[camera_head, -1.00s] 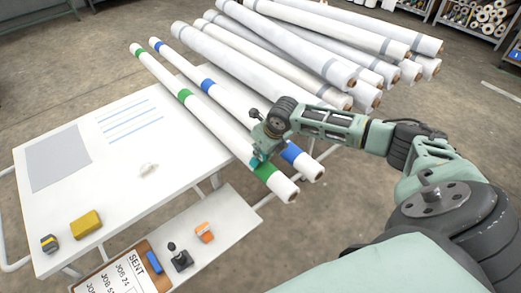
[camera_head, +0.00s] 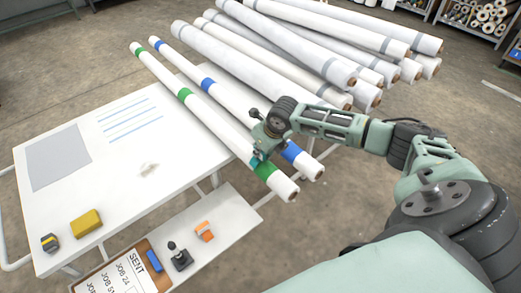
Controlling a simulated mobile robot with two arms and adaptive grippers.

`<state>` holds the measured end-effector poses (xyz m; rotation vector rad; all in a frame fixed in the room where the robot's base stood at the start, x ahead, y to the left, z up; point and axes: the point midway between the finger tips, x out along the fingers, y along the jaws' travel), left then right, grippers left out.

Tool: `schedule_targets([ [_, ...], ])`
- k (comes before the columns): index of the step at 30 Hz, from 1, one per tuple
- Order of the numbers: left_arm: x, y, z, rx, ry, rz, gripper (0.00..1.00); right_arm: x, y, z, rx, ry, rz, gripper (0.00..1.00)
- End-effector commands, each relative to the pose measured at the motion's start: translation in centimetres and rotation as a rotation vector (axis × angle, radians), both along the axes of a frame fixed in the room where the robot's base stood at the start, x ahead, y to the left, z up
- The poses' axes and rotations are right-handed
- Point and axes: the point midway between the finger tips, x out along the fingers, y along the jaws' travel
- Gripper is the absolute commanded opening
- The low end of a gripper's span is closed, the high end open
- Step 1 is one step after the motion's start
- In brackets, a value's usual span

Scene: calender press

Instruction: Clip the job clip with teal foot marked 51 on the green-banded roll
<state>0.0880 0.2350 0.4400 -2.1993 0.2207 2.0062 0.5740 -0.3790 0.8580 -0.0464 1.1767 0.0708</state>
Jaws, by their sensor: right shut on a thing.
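The green-banded roll (camera_head: 218,123) is a long white roll with green bands, lying slanted across the right side of the white table. Its near end sticks out past the table edge. My right gripper (camera_head: 257,160) is at the near green band (camera_head: 265,170), shut on the job clip, of which a small teal part (camera_head: 255,162) shows. The teal part is at the band; I cannot tell whether it is seated on the roll. The number on it is too small to read. My left gripper is not in view.
A blue-banded roll (camera_head: 235,104) lies close beside the green-banded one. Several large white rolls (camera_head: 290,50) are stacked behind. On the table (camera_head: 110,195) are a yellow block (camera_head: 86,223) and a small pale item (camera_head: 148,169). A lower shelf holds a clipboard (camera_head: 128,274), a stamp (camera_head: 179,257) and an orange item (camera_head: 204,231).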

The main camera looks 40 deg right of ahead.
Motion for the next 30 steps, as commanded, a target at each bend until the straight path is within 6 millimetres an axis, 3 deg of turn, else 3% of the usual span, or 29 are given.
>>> schedule_targets([
  [30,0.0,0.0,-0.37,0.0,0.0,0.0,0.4,0.0,0.0,-0.78,0.0,0.0,0.0,0.0],
])
